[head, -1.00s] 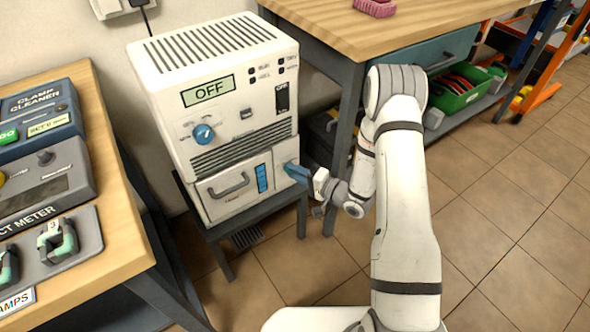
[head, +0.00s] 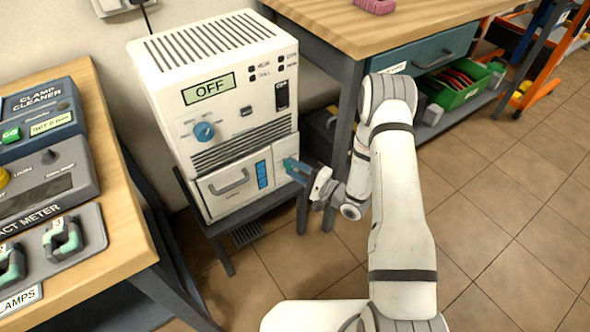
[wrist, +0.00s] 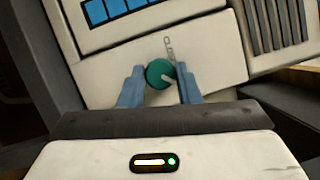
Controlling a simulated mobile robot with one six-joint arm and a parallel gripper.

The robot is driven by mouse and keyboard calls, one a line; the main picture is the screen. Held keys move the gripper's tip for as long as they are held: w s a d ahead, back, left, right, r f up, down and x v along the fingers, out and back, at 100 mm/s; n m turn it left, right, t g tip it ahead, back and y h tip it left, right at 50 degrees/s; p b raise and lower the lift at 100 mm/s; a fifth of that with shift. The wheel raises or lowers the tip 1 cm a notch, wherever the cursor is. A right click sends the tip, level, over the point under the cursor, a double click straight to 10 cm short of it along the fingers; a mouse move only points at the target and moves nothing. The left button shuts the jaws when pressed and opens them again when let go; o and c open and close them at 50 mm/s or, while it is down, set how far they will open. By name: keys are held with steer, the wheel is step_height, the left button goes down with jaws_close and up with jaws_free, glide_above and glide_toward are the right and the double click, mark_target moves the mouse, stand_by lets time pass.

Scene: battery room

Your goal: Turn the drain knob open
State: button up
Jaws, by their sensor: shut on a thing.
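The drain knob (wrist: 158,72) is a round teal knob with a pale pointer line, low on the white machine's front, below a blue-barred panel. In the wrist view the pointer slants toward the right finger. My gripper (wrist: 156,88) has its two blue fingers on either side of the knob, shut on it. In the head view my gripper (head: 294,169) reaches the lower right of the machine (head: 225,110) from the right, and its fingers mostly hide the knob. Small lettering above the knob is too blurred to read.
The machine's display (head: 209,89) reads OFF, and a blue dial (head: 204,132) sits below it. It stands on a low dark stand (head: 262,213). A wooden bench (head: 120,215) is at left, a workbench (head: 400,22) at right. Tiled floor at right is open.

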steer(key=o, duration=1)
steer(key=p+v, duration=0.1)
steer(key=v, duration=0.7)
steer(key=shift+p, duration=0.35)
